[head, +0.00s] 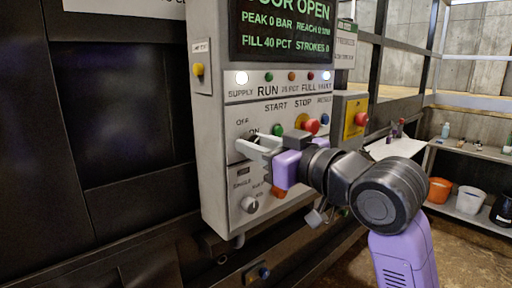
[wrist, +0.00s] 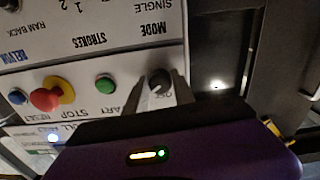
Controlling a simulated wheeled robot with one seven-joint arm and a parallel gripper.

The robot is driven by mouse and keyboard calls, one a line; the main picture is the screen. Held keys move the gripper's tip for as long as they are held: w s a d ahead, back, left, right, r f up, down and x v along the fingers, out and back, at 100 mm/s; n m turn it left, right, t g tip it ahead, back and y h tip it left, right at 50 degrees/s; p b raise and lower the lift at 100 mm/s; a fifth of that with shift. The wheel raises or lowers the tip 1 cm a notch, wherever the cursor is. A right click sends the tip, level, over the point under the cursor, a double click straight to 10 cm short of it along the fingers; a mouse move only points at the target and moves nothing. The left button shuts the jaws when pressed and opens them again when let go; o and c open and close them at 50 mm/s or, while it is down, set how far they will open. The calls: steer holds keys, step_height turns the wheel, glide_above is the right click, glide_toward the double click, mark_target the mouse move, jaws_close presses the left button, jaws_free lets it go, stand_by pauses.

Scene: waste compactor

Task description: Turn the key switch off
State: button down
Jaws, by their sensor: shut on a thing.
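The key switch (wrist: 159,79) is a small dark part on the pale control panel (head: 217,150). In the upside-down wrist view it sits between my two fingers, with part of an OFF label beside it. In the head view, the OFF and ON labels show just above my gripper (head: 249,147), which hides the switch itself. My gripper also shows in the wrist view (wrist: 160,88), with a finger on each side of the switch, shut on it. The exact angle of the key is hard to tell.
A green start button (head: 277,129) and a red stop button (head: 311,126) sit close above and right of my gripper. A mode knob (head: 250,204) is below. A yellow box with a red button (head: 360,119) stands at the right. The screen (head: 283,30) reads door open.

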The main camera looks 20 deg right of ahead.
steer(key=n+b, duration=0.6)
steer(key=n, duration=0.4)
steer(key=shift+d+n, duration=0.1)
steer(key=shift+n, duration=0.3)
stand_by(0.4)
steer(key=c, duration=1.1)
jaws_free()
steer(key=shift+o, duration=0.2)
steer(key=b+v, duration=0.1)
steer(key=v, duration=0.6)
steer(key=shift+s, duration=0.35)
steer(key=shift+r, duration=0.15)
